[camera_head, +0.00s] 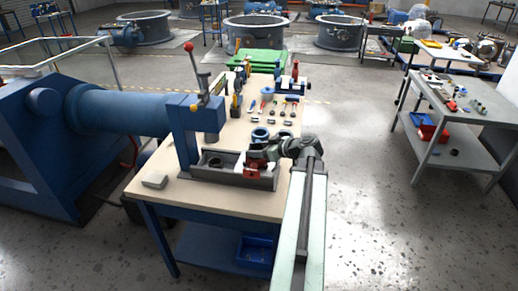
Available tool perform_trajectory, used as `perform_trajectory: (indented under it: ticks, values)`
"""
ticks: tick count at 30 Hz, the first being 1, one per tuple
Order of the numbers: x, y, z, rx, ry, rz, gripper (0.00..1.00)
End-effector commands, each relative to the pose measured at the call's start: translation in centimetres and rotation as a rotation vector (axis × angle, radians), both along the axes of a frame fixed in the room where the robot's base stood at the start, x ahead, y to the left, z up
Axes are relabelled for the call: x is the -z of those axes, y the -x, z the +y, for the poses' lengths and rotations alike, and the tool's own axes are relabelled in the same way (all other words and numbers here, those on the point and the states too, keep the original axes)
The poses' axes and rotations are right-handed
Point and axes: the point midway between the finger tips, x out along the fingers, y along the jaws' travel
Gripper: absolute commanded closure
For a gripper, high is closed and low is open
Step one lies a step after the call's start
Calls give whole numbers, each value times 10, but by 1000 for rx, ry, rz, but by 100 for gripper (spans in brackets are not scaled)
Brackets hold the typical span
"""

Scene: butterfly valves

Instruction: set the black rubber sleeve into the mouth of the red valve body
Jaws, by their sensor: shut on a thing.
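My gripper (261,149) is at the right part of a grey open-topped box on the workbench. It is shut on a dark thing that looks like the black rubber sleeve, but the jaws and wrist hide most of it. The red valve body (252,169) sits in the right part of the grey box, directly under and beside the jaws. Its mouth is covered by the gripper, so I cannot tell whether the held thing touches it or is inside it. A small dark ring (202,162) lies in the left part of the box.
The grey box (222,178) stands near the front of the wooden workbench (200,195). A blue press column (183,140) rises at its left. Blue rings (260,134) and small tools lie behind. A pale block (155,181) lies front left. A grey side table (465,120) stands right, across open floor.

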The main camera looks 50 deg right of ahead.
Motion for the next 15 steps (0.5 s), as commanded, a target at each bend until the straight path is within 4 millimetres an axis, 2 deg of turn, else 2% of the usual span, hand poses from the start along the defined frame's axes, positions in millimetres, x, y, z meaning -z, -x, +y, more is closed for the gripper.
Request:
perform_trajectory:
  ticks: [10,11,13,15]
  values:
    - [3,0,1,-3,1,6,85]
    - [4,0,1,-3,2,6,40]
    - [4,0,1,-3,2,6,20]
    - [4,0,1,-3,2,6,20]
